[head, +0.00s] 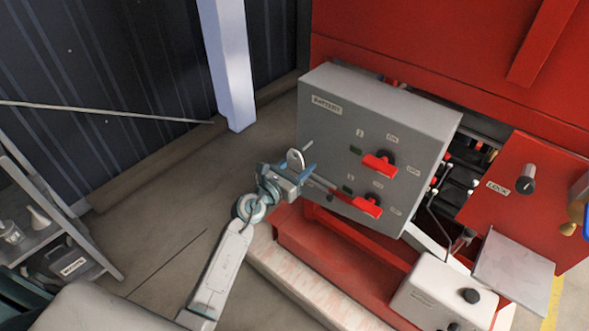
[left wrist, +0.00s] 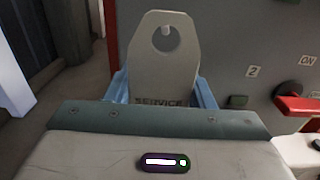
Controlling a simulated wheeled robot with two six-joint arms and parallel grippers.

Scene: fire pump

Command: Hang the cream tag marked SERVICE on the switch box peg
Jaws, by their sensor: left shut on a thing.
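The cream SERVICE tag (left wrist: 165,72) stands upright between the blue fingers of my left gripper (head: 297,174). The gripper is shut on the tag's lower part, close to the face of the grey switch box (head: 340,112). The tag (head: 292,157) looks small in the head view. A thin pale peg (head: 308,146) sticks out from the box by the tag's top. In the left wrist view, a pale peg tip (left wrist: 166,31) shows within the tag's round hole. I cannot tell whether the peg passes through the hole or stands behind it. My right gripper is out of view.
Two red switch handles, upper (head: 379,165) and lower (head: 368,205), stick out from the box right of my gripper. A red panel marked LOCK (head: 518,190) and a white box (head: 445,290) stand further right. Shelves (head: 45,225) are at the left.

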